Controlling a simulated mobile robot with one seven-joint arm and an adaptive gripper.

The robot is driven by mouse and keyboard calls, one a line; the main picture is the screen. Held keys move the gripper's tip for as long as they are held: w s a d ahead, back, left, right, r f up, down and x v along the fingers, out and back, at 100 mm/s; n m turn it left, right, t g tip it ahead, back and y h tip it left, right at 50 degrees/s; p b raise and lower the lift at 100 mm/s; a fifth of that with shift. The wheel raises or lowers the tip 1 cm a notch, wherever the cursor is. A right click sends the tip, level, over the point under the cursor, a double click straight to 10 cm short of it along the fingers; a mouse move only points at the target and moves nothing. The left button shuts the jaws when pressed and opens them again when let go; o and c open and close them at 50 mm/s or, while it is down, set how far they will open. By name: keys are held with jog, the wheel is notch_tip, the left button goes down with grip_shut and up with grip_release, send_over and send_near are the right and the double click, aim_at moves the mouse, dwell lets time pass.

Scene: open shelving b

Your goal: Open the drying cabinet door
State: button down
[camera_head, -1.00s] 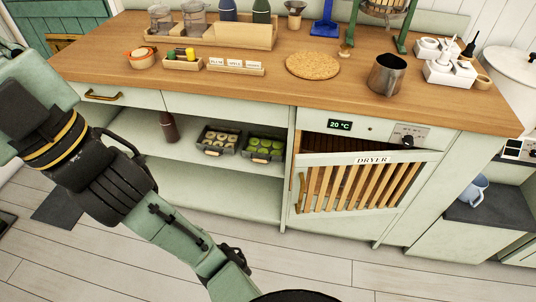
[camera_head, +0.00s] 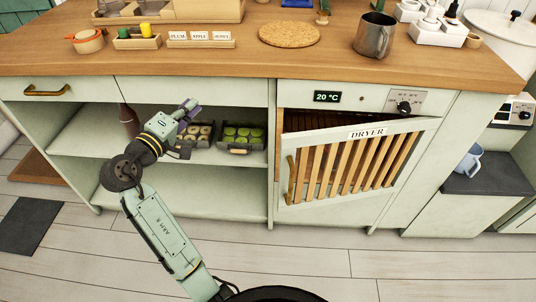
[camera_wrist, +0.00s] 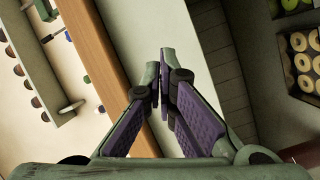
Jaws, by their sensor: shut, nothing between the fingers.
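The drying cabinet door (camera_head: 352,165), slatted and labelled DRYER, stands ajar. Its left side is swung outward, and the dark interior shows above its slanting top edge. Its brass handle (camera_head: 291,180) is upright on the left side. My gripper (camera_head: 190,106) is in front of the open shelves, left of the door and well apart from the handle. In the wrist view my gripper (camera_wrist: 166,68) has its purple-padded fingers together at the tips, with nothing between them. The door and handle are not clearly visible in the wrist view.
Two trays of round pieces, one pale (camera_head: 200,134) and one green (camera_head: 242,137), sit on the shelf behind my gripper. A dark bottle (camera_head: 129,119) stands left of them. The wooden worktop (camera_head: 200,62) overhangs the cabinets. The floor (camera_head: 400,265) before the dryer is clear.

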jog(key=s+d+f+m+g+h+b, duration=0.1)
jog(key=s+d+f+g+h, duration=0.15)
jog(key=d+f+h, duration=0.3)
jog(key=s+d+f+m+g+h+b, duration=0.1)
jog(key=s+d+f+m+g+h, duration=0.1)
jog(key=d+f+g+h, duration=0.4)
jog(key=w+d+r+t+y+p, duration=0.1)
jog(key=d+t+y+p, duration=0.1)
jog(key=d, duration=0.7)
jog(key=shift+w+d+p, duration=0.25)
jog(key=shift+d+p, duration=0.05)
jog(key=shift+d, duration=0.1)
jog(key=shift+y, duration=0.25)
